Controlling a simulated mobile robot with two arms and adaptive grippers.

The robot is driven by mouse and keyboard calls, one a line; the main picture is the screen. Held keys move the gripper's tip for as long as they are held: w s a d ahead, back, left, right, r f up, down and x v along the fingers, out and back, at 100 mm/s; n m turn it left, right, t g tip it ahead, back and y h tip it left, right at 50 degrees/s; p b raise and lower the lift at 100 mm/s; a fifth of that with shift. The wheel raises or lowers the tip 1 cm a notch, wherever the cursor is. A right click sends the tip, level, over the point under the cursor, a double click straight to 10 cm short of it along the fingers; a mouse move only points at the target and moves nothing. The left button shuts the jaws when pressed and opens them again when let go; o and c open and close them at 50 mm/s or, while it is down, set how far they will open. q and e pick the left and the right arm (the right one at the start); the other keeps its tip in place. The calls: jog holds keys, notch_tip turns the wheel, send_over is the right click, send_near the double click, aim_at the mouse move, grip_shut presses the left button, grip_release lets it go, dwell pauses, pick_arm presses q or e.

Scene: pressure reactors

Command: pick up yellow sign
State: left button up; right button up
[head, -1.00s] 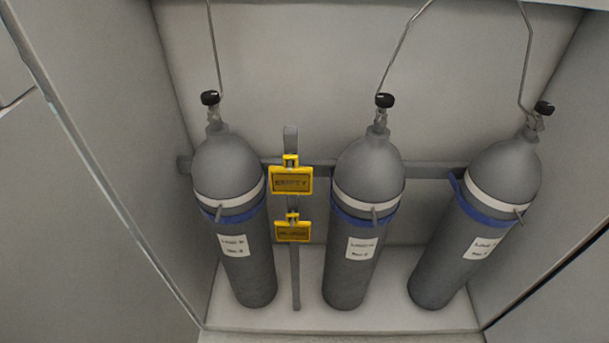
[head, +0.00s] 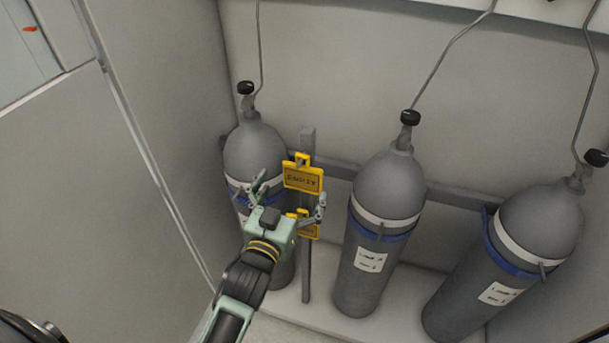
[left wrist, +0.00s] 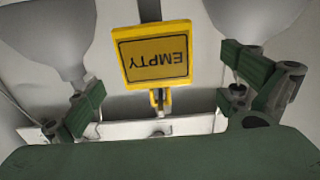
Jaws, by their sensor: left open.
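The upper yellow sign (head: 303,177), marked EMPTY, hangs on a grey upright post (head: 307,145) between the left and middle cylinders. A lower yellow sign (head: 309,231) hangs below it, partly hidden by my left gripper. My left gripper (head: 291,192) is open and empty in front of the post, near the signs. In the left wrist view the EMPTY sign (left wrist: 157,54) appears upside down, beyond and between the open fingers (left wrist: 160,95), not visibly touching them. My right gripper is not in view.
Grey gas cylinders stand left (head: 254,150), middle (head: 381,215) and right (head: 525,250) along a horizontal rail (head: 458,194). My left arm passes in front of the left cylinder. A cabinet side wall (head: 185,120) is close on the left.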

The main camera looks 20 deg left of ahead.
aim_at(302, 178)
pick_arm(q)
jog(key=w, duration=0.3)
jog(key=shift+w+d+f+p, duration=0.2)
jog(key=shift+w+d+p, duration=0.15)
jog(key=shift+w, duration=0.05)
jog(key=shift+w+f, duration=0.1)
jog(key=shift+w, duration=0.45)
jog(key=shift+c, duration=0.5)
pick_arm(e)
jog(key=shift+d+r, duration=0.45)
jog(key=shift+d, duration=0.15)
pick_arm(q)
jog(key=c, duration=1.1)
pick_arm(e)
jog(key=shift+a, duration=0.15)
